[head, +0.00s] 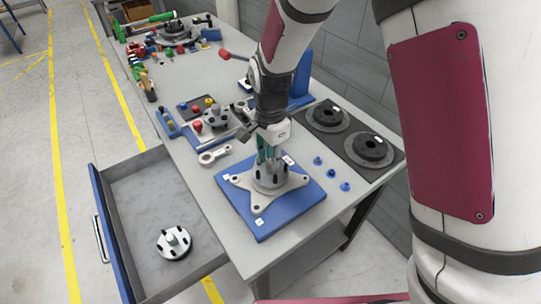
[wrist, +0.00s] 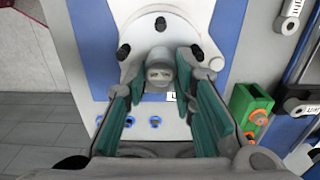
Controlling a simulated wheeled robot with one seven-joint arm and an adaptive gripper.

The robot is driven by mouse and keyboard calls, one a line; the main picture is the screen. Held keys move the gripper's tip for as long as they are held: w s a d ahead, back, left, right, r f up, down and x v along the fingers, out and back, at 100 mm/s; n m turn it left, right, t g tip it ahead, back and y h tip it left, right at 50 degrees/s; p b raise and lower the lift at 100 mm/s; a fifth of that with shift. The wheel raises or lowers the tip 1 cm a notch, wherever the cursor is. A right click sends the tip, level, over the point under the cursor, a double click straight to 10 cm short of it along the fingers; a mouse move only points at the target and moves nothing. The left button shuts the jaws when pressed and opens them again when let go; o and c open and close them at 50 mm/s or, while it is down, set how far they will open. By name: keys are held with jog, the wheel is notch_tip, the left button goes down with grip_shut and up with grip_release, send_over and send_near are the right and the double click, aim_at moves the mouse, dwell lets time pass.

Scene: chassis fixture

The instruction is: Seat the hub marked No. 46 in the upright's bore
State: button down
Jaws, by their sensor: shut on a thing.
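A light grey hub (head: 270,178) with a round flange and black studs stands over the centre of the pale, star-footed upright (head: 262,201) on a blue plate. My gripper (head: 267,157) points down from above and is shut on the hub's central post. In the wrist view my gripper (wrist: 160,68) has its teal pads on either side of the post of the hub (wrist: 135,70). The post's end carries a small label that I cannot read clearly. The bore is hidden under the flange, so I cannot tell how deep the hub sits. A similar hub (head: 173,243) lies in the open drawer.
The open drawer (head: 140,180) juts out left of the bench. Two black discs (head: 327,114) lie on a dark mat at right. Small blue pegs (head: 332,173) stand right of the blue plate (head: 262,229). A grey link (head: 214,155) and several parts crowd the bench behind.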

dwell(0.3)
jog(key=c, duration=1.2)
grip_release()
jog(key=shift+c, duration=0.2)
jog(key=shift+r+p, duration=1.1)
jog(key=shift+r, duration=1.1)
